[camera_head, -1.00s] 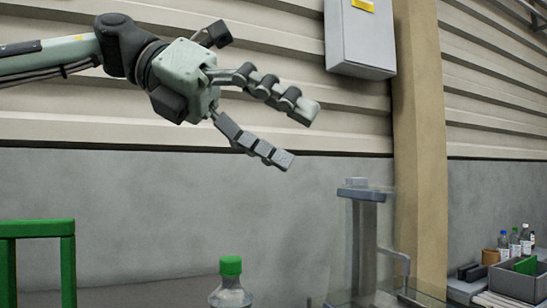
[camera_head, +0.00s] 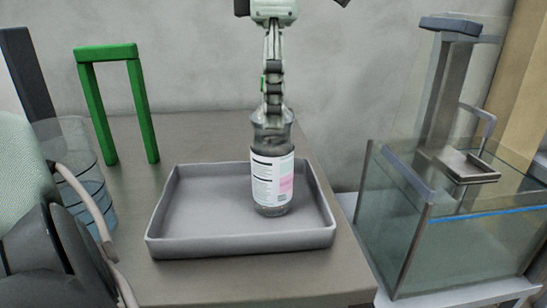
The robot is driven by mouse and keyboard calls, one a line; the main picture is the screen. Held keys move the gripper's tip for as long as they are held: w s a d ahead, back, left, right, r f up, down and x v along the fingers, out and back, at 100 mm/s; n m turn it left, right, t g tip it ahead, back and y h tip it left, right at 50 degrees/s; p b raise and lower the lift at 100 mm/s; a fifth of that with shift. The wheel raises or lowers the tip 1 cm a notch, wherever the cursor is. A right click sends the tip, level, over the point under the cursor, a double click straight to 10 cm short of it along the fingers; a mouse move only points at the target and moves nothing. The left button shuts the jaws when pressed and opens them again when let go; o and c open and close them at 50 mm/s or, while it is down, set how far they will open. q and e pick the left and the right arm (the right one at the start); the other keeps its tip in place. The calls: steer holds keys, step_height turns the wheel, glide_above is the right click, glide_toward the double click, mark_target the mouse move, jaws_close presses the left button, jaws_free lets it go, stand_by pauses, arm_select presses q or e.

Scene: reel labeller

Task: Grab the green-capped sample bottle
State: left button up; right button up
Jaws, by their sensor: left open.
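A clear sample bottle (camera_head: 271,178) with a white and pink label stands upright in a grey tray (camera_head: 192,246), right of the tray's middle. My left gripper (camera_head: 272,108) points straight down from the top of the view, its fingers at the bottle's neck. The fingers line up one in front of the other and cover most of the cap. Only a small patch of green shows beside them. The gripper is open; whether a finger touches the bottle I cannot tell. My right gripper is not in view.
A green frame (camera_head: 106,52) stands behind the tray at left. A glass tank (camera_head: 460,245) with a grey metal stand (camera_head: 443,85) is at right. Bare table (camera_head: 200,280) lies in front.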

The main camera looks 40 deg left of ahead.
mark_target(272, 148)
arm_select(q)
step_height(272, 148, down, 4)
steer(key=shift+a+r, duration=0.1)
steer(key=shift+r, duration=0.15)
steer(key=shift+c, duration=0.2)
steer(key=shift+r, duration=0.1)
jaws_close()
